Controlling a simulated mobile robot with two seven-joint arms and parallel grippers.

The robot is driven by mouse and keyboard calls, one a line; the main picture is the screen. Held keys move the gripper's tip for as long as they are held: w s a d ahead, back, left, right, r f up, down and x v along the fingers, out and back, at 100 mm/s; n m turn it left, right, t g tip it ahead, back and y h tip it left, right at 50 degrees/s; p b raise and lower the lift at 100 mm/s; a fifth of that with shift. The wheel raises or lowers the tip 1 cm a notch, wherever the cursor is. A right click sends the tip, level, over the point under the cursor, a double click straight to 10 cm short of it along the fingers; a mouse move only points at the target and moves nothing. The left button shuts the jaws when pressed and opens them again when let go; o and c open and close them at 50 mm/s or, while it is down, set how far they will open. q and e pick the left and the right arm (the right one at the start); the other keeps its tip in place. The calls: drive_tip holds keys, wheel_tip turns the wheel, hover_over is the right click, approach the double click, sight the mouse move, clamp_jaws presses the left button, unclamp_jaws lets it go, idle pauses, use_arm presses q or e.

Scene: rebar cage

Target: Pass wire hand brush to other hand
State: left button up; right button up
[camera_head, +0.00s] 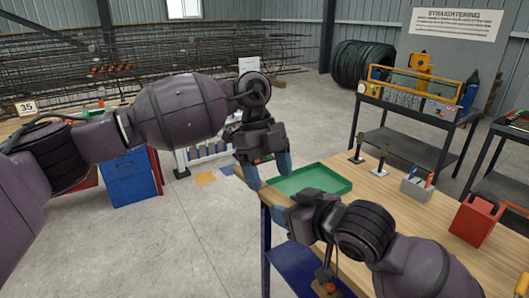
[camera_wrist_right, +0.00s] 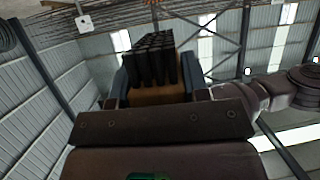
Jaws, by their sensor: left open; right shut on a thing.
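The wire hand brush (camera_wrist_right: 158,94) shows in the right wrist view as a brown wooden block with rows of dark bristles on it. My right gripper (camera_wrist_right: 156,84) is shut on it, with one blue finger on each side. In the head view, my right gripper (camera_head: 272,205) is at the left end of the wooden table, and I cannot make out the brush there. My left gripper (camera_head: 267,170) is open and empty, fingers pointing down, just above and close to the right one. The brush's handle is hidden.
The wooden table (camera_head: 400,205) holds a green tray (camera_head: 312,180), two dark-handled upright tools (camera_head: 380,160), a grey holder (camera_head: 416,189) and a red can (camera_head: 477,219). A black cart (camera_head: 410,145) stands behind. Open floor (camera_head: 185,250) lies to the left of the table.

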sight(274, 192)
use_arm(q)
drive_tip(key=shift+x, duration=2.9)
drive_tip(key=shift+c, duration=0.3)
drive_tip(key=c, duration=0.9)
drive_tip(key=shift+c, duration=0.5)
use_arm(e)
drive_tip(key=o, duration=1.1)
drive_tip(key=shift+c, duration=0.2)
drive_tip(key=shift+s+d, duration=0.1)
